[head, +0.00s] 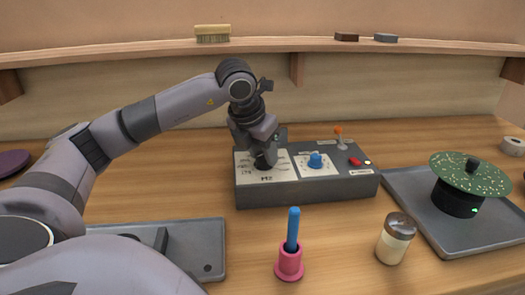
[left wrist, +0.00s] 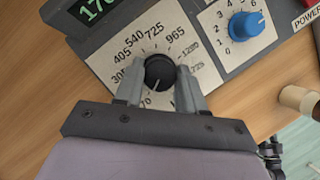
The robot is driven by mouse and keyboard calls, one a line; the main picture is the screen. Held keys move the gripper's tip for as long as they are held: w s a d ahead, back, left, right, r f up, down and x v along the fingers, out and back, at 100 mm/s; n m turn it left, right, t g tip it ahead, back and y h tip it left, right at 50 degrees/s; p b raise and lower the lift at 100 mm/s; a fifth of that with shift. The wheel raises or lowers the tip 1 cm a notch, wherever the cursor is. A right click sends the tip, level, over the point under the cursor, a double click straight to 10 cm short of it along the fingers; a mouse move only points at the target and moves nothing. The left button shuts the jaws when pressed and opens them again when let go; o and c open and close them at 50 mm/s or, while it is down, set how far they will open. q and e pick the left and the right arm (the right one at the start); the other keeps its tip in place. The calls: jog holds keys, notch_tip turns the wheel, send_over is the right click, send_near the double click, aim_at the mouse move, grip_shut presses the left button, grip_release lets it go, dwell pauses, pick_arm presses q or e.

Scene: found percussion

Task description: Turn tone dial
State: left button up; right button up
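The control box (head: 305,192) stands on the wooden bench in the head view. Its tone dial is a black knob, seen in the left wrist view (left wrist: 159,71) in the middle of a white printed scale with numbers such as 405, 540, 725 and 965. The knob's pale pointer line points toward the bottom of that view. My left gripper (head: 262,163) reaches down onto the dial. In the left wrist view its two fingers (left wrist: 160,78) lie on either side of the knob and appear to touch it. My right gripper is not in view.
A blue knob (head: 316,160), a red button (head: 355,161) and an orange-tipped lever (head: 339,132) are on the box. A green digital display (left wrist: 97,8) is partly cut off. Nearby stand a blue stick (head: 293,228) in a pink holder, a jar (head: 396,240) and a tray (head: 455,244).

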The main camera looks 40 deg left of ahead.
pick_arm(q)
jog(key=shift+m, duration=0.3)
jog(key=shift+a+m+h, duration=0.1)
jog(key=shift+m+h, duration=0.4)
jog(key=shift+m, duration=0.7)
jog(key=shift+m+h, duration=0.6)
jog(key=shift+m, duration=0.7)
jog(key=o, duration=1)
jog(key=shift+o, duration=0.2)
jog(key=v, duration=0.7)
jog(key=shift+r, duration=0.15)
